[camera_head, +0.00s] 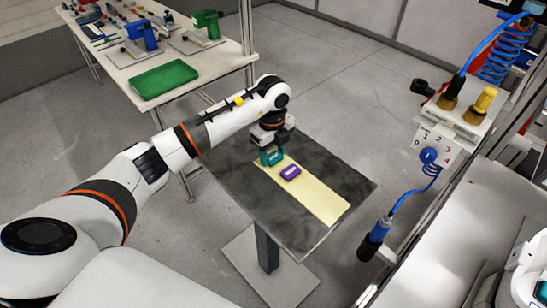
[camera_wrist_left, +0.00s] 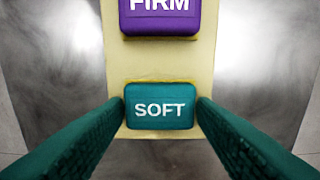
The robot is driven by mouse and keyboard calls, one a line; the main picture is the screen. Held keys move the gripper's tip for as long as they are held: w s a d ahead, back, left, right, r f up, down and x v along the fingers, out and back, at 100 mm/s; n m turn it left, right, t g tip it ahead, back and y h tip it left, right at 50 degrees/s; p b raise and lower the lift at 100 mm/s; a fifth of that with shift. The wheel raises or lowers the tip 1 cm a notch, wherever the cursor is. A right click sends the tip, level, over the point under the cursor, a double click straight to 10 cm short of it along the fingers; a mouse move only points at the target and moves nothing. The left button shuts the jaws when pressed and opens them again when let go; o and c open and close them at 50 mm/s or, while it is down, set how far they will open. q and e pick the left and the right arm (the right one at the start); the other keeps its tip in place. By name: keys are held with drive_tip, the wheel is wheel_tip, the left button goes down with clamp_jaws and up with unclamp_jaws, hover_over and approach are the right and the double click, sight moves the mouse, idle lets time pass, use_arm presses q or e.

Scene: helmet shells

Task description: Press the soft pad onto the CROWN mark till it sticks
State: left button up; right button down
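The soft pad (camera_wrist_left: 160,108) is a teal block with white SOFT lettering, lying on a pale yellow strip (camera_head: 322,204). My left gripper (camera_head: 271,157) points down at the far end of this strip. In the left wrist view its two teal fingers (camera_wrist_left: 160,112) stand on either side of the soft pad, very close to its edges. I cannot tell whether they touch it. In the head view the fingers largely hide the pad. No CROWN mark is readable. A white rounded object (camera_head: 525,284) is cut off at the right edge. My right gripper is not in view.
A purple FIRM pad (camera_head: 291,173) lies on the strip close beside the gripper; it also shows in the wrist view (camera_wrist_left: 160,14). The strip is on a dark grey stand table (camera_head: 235,187). A fixture with a blue coiled hose (camera_head: 430,156) stands right. A table with a green tray (camera_head: 163,79) is behind.

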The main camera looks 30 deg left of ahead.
use_arm(q)
drive_tip(key=c, duration=0.6)
drive_tip(key=shift+o, duration=0.2)
drive_tip(key=shift+r, duration=0.15)
